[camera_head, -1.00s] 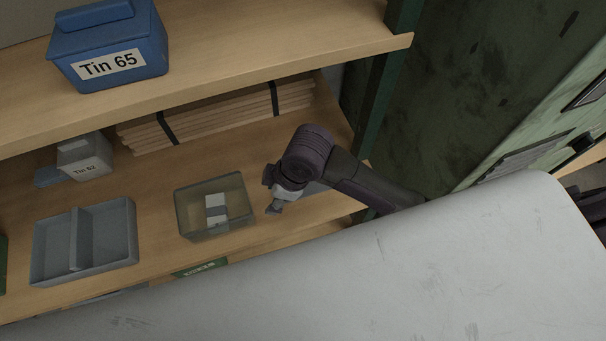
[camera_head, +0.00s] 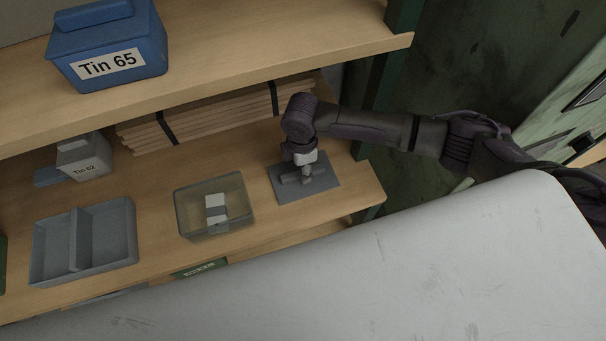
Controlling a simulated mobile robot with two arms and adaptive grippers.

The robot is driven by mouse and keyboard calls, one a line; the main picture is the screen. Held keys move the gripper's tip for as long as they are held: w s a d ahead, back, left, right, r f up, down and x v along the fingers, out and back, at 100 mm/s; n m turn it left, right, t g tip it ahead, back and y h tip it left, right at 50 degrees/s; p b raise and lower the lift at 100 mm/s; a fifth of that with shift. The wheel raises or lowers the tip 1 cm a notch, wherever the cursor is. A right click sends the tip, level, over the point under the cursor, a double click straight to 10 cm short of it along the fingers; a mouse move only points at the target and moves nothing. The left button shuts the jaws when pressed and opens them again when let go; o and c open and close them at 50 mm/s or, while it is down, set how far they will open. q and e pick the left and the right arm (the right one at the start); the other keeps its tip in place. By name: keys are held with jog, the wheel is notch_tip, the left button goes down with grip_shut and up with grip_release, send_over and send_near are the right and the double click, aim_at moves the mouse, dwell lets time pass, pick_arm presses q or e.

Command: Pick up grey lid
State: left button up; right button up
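The grey lid (camera_head: 325,184) is a flat rectangular plate with a raised handle bar. It lies on the lower shelf board, near the shelf's right end, to the right of a translucent box. My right gripper (camera_head: 306,177) is directly above the lid at its handle, pointing down. The fingers are small and partly hidden, so I cannot tell whether they are shut on the handle. My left gripper is not in view.
The translucent box (camera_head: 181,212) holds small white pieces. A grey divided tray (camera_head: 133,240) and a tin labelled Tin 62 (camera_head: 85,160) stand further left. Bundled wooden slats (camera_head: 215,115) lie behind. The upper shelf (camera_head: 280,35) overhangs, holding blue Tin 65 (camera_head: 110,42). A pale surface (camera_head: 400,270) fills the foreground.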

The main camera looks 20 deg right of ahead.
jog(key=shift+a+f, duration=0.1)
jog(key=shift+f, duration=0.65)
grip_shut()
jog(key=shift+r, duration=0.2)
notch_tip(320, 180, up, 5)
jog(key=p, duration=0.6)
jog(key=s+r+p, duration=0.5)
jog(key=s+p, duration=0.6)
jog(key=p, duration=0.3)
jog(key=shift+s+d+r, duration=0.35)
jog(key=shift+d, duration=0.1)
